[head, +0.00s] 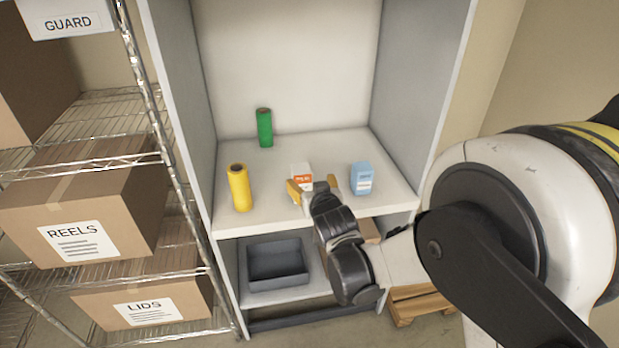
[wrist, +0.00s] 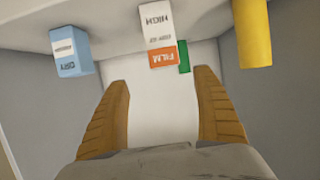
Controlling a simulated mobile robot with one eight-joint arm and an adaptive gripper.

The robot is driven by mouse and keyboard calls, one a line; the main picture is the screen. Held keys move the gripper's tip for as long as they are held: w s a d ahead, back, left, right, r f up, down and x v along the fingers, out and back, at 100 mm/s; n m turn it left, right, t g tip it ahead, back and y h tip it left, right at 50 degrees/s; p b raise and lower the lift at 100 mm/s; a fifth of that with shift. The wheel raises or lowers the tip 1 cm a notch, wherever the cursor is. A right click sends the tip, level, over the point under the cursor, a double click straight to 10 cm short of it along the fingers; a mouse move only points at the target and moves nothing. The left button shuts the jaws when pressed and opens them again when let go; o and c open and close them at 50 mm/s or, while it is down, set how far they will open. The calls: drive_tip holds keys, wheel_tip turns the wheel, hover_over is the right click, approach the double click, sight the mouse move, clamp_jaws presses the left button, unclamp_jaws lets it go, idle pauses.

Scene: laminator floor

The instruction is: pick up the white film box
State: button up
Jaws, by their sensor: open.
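The white film box (head: 301,169), with an orange label band, stands upright on the cabinet shelf between the yellow roll and the blue box. In the head view my gripper (head: 312,185) is in front of it and hides part of its lower side. In the wrist view, which is turned over, the film box (wrist: 157,28) lies beyond the fingertips, roughly in line with the gap between them. My gripper (wrist: 161,78) is open, with nothing between its tan fingers.
A blue box (head: 361,179) stands close on the right. A yellow roll (head: 240,188) stands on the left, and a green roll (head: 264,128) stands farther back. Cabinet walls (head: 423,75) bound both sides. A grey bin (head: 276,264) sits on the shelf below.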

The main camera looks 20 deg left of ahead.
sight(301, 169)
drive_tip(key=b+x, duration=0.1)
drive_tip(key=x, duration=0.2)
drive_tip(key=b+x, duration=0.1)
drive_tip(key=x, duration=0.3)
drive_tip(key=b+x, duration=0.1)
drive_tip(key=x, duration=0.2)
drive_tip(key=shift+w+a+r+b, duration=0.15)
drive_tip(key=shift+a+b, duration=0.15)
drive_tip(key=shift+a, duration=0.35)
drive_tip(key=c, duration=1.5)
drive_tip(key=shift+r, duration=0.15)
